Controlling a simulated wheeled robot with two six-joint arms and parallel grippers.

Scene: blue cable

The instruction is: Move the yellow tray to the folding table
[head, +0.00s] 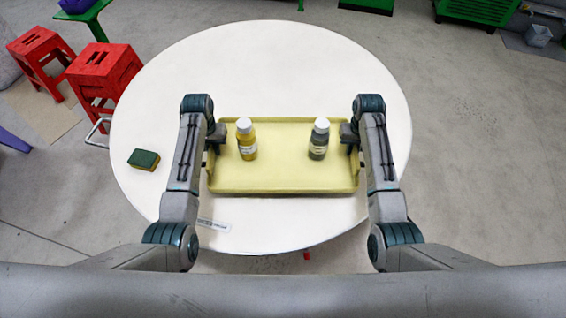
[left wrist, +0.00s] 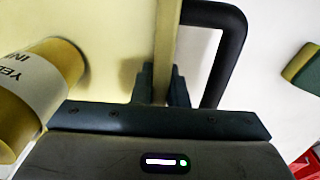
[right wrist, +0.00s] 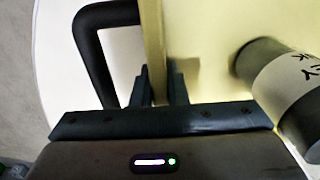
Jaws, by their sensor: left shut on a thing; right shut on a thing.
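The yellow tray (head: 283,182) is on or just above the round white table (head: 270,50); I cannot tell if it touches. A yellow ink bottle (head: 246,140) and a grey ink bottle (head: 319,141) stand upright in it, both with white caps. My left gripper (left wrist: 160,88) is shut on the tray's left wall, beside a black handle (left wrist: 228,50). My right gripper (right wrist: 160,88) is shut on the tray's right wall, beside another black handle (right wrist: 88,45). In the head view my arms partly hide the tray's ends. I cannot pick out a folding table for certain.
A green and yellow sponge (head: 144,160) and a small label strip (head: 214,225) lie on the white table. Red stools (head: 104,68) stand at the left, near a green table (head: 82,15). A green crate (head: 482,12) is at the far right.

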